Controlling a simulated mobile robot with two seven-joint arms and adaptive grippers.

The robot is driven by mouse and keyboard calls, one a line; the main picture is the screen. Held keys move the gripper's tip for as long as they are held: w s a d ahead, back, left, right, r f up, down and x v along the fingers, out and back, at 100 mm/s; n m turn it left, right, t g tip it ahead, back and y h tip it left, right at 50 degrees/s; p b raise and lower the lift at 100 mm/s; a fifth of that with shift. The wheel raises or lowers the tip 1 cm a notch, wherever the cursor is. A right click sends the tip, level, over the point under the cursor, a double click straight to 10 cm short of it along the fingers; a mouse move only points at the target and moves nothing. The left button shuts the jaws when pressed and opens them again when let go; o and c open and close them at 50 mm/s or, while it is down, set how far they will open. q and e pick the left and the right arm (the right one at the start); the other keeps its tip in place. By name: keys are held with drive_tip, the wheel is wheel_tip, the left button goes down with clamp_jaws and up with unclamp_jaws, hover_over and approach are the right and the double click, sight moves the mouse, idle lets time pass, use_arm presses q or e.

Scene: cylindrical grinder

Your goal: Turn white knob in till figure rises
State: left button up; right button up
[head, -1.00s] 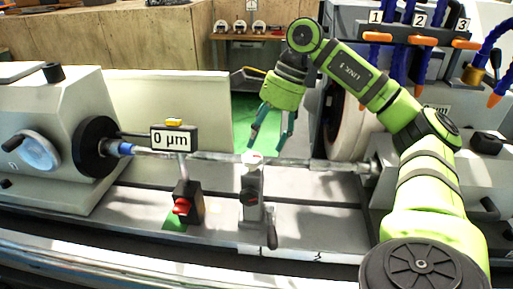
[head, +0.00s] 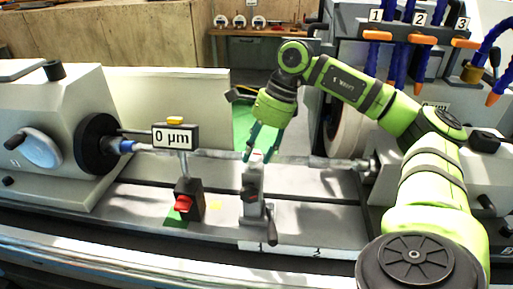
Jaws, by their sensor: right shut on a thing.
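The white knob (head: 256,158) sits on top of the grey steady rest (head: 253,183), beside the long horizontal workpiece shaft (head: 215,154). My right gripper (head: 257,155) reaches down from above and is shut on the knob, its teal fingers on either side. The fingers hide part of the knob. The gauge display (head: 175,137) reads "0 µm" and stands on a dark base with a red knob (head: 183,203), left of the steady rest. My left gripper is not in view.
The shaft runs between the headstock chuck (head: 97,144) at left and the tailstock at right. The grinding wheel (head: 343,125) stands behind my right arm. Blue coolant hoses with orange taps (head: 424,40) hang at upper right.

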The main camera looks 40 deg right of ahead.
drive_tip(key=shift+f+m+b, duration=0.15)
drive_tip(key=shift+m+b, duration=0.25)
drive_tip(key=shift+b, duration=0.05)
drive_tip(key=shift+s+m+t+b, duration=0.1)
drive_tip(key=shift+m+t+b, duration=0.5)
drive_tip(key=shift+m+b, duration=0.3)
drive_tip(key=shift+a+m+t+h+b, duration=0.1)
drive_tip(key=shift+m+t+h+b, duration=0.25)
drive_tip(key=shift+m, duration=0.85)
drive_tip(key=shift+m+h+b, duration=0.35)
drive_tip(key=shift+m, duration=0.55)
drive_tip(key=shift+t, duration=0.25)
drive_tip(key=shift+r, duration=0.2)
drive_tip(key=o, duration=1.1)
drive_tip(key=shift+f, duration=0.1)
drive_tip(key=shift+s, duration=0.1)
